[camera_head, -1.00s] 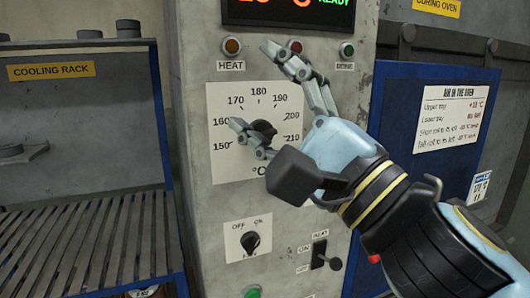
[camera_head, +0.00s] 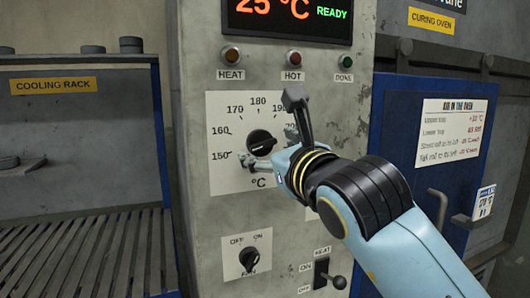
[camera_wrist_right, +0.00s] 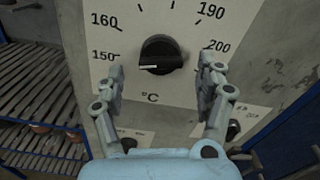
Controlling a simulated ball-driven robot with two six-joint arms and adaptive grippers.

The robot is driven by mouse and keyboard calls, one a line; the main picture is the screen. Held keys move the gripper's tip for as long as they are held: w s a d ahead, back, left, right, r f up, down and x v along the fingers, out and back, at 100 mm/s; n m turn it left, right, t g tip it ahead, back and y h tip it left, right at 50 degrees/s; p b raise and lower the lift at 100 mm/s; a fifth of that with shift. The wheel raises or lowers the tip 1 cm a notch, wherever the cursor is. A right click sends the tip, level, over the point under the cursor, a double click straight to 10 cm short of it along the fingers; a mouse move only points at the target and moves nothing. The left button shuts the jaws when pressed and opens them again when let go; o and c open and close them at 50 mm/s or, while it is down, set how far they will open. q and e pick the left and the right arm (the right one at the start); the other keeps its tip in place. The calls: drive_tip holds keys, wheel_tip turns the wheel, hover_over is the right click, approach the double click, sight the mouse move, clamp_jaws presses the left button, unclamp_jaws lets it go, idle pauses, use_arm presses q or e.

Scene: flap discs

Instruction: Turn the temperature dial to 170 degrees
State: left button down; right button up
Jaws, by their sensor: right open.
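My right gripper (camera_head: 268,147) is open at the dial. In the right wrist view its fingers (camera_wrist_right: 163,67) stand apart, one on each side of the knob, with a gap visible on both sides. The arm hides part of the scale's right side in the head view. My left gripper is not in view.
Above the plate are three lamps and a display (camera_head: 287,20) reading 25 °C READY. The cooling rack (camera_head: 85,245) is at left; a blue oven door (camera_head: 420,175) is at right.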

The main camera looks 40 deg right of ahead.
sight(262, 144)
drive_tip(key=shift+x, duration=1.35)
drive_tip(key=shift+r, duration=0.1)
drive_tip(key=c, duration=1.2)
drive_tip(key=shift+o, duration=0.2)
